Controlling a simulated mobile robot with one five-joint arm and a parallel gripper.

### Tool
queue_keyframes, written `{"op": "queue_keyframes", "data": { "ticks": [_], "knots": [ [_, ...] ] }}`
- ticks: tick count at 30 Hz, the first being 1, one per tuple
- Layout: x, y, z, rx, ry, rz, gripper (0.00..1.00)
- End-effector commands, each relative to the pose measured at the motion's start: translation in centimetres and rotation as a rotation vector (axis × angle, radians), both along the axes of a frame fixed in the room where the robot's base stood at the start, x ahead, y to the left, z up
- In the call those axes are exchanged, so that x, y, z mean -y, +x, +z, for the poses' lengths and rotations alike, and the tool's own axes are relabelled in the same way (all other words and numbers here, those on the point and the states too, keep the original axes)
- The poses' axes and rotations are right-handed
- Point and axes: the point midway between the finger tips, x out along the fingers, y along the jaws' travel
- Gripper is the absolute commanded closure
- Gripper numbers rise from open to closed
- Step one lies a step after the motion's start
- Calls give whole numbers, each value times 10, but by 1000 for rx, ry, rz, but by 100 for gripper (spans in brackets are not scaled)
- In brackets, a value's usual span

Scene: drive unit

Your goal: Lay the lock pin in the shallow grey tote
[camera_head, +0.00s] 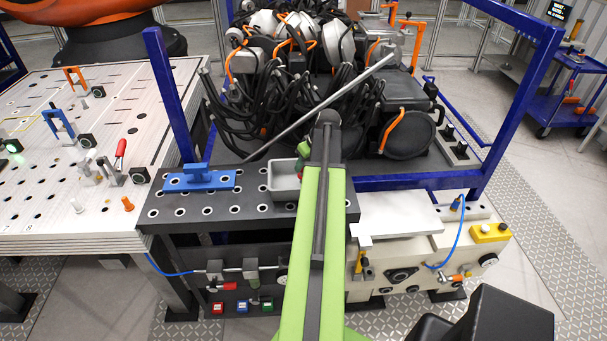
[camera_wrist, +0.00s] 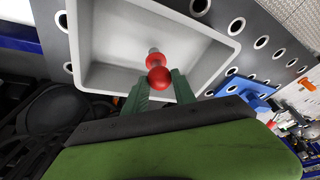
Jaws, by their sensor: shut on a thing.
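The lock pin (camera_wrist: 158,77) shows in the wrist view as a round red knob with a paler red and grey part beyond it. My gripper (camera_wrist: 160,90), with green fingers, is shut on it near the knob. The shallow grey tote (camera_wrist: 221,60) lies behind the pin in the wrist view, and the pin appears over its inside. I cannot tell whether the pin touches the tote floor. In the head view the tote (camera_head: 283,194) sits on the dark perforated plate, partly hidden by my arm. My gripper (camera_head: 303,158) is at its right side there, mostly hidden.
A blue handled block (camera_head: 200,180) stands on the dark perforated plate (camera_head: 225,207), left of the tote. Behind is a blue-framed crate (camera_head: 420,180) full of black cables and parts, with a long grey bar slanting over it. A white fixture table (camera_head: 60,190) lies left.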

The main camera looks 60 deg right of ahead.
Motion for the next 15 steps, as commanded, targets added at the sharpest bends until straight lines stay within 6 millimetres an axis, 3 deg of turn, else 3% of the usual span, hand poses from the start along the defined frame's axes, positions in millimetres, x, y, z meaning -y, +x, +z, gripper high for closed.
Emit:
{"op": "queue_keyframes", "data": {
  "ticks": [1, 12, 13, 15],
  "knots": [
    [0, 0, -15, 0, 0, 0, 100],
    [0, -1, -15, 0, 0, -1, 100],
    [0, -1, -14, 0, 0, -1, 65],
    [0, -1, -13, 0, 0, -1, 56]
  ]
}}
